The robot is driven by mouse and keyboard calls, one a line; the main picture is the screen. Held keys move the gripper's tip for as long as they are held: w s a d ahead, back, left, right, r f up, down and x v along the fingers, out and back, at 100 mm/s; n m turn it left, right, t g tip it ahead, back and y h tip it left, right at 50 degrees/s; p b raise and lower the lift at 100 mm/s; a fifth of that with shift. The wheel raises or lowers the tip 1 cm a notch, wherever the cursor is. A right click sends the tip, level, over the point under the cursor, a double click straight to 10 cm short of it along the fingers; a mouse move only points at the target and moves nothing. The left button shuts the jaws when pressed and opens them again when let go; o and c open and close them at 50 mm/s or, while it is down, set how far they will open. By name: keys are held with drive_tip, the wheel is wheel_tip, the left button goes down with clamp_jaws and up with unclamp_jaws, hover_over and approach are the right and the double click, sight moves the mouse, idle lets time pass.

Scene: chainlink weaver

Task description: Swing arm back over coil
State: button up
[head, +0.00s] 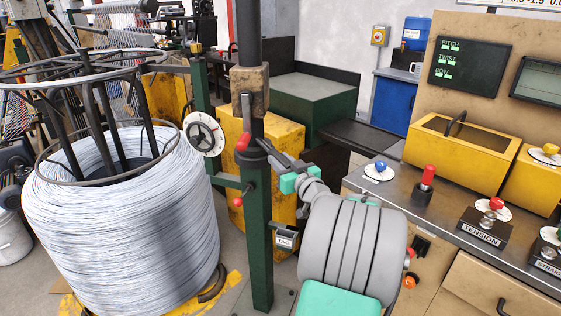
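The coil (120,220) of silvery wire stands upright at the left in the head view, with a dark ring frame (75,65) and dark bars rising from its core. Right of it stands a green post (259,250) with a worn tan block (250,92) and a dark upper pole (247,35) that leaves the picture at the top. A red-knobbed lever (243,142) sits below the block. I cannot make out the swing arm for certain. My gripper (268,152) is at the post, close to this lever. Its fingertips are small and partly hidden, so contact and opening are unclear.
A white handwheel (204,134) is between coil and post. A second red knob (238,201) and a small box marked TAG (284,240) are low on the post. A workbench (400,190) with yellow boxes (461,150) and knobs fills the right.

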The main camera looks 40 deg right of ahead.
clamp_jaws()
idle(0.9)
